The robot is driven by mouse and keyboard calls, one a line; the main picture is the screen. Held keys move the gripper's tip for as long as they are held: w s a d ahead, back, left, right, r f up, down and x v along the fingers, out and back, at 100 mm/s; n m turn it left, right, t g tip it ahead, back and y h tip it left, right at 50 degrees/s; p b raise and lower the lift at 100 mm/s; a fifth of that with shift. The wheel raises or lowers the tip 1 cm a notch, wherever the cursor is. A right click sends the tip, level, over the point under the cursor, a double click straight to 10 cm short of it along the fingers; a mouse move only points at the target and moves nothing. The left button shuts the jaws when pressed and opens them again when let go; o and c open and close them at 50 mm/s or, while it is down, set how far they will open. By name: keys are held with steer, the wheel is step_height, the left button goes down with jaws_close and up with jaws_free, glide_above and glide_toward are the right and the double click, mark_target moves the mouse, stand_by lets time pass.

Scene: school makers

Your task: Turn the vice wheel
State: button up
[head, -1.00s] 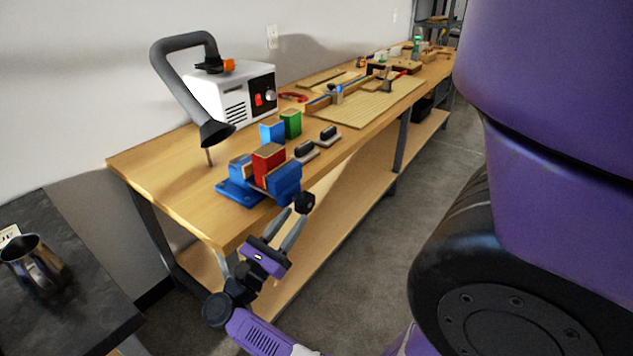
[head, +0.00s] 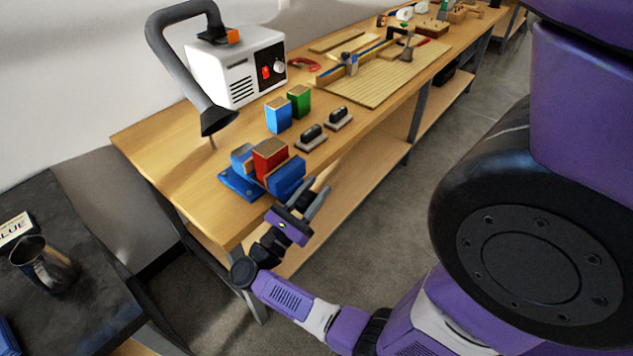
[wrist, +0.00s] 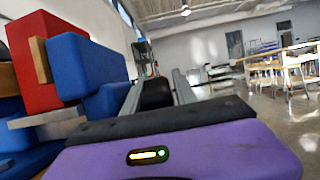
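The blue vice (head: 240,186) sits at the near corner of the wooden bench, with a red block (head: 270,158) standing at its jaws. Its front blue jaw (head: 287,177) faces my gripper. My gripper (head: 317,187) is at the vice's front side, beyond the bench edge, with its two grey fingers apart. In the wrist view, the black vice wheel (wrist: 157,93) shows between the fingers of my gripper (wrist: 159,82). Whether the fingers touch the wheel is hard to tell. In the head view the fingers mostly hide the wheel.
Blue (head: 278,115) and green (head: 299,101) blocks and two black-handled tools (head: 311,137) stand on the bench (head: 190,170) behind the vice. A white fume extractor (head: 235,70) with a black hose is at the back. A dark table (head: 85,240) with a metal jug (head: 42,262) is at left.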

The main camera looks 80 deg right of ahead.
jaws_close()
steer(key=shift+f+b, duration=0.25)
steer(key=shift+b, duration=0.95)
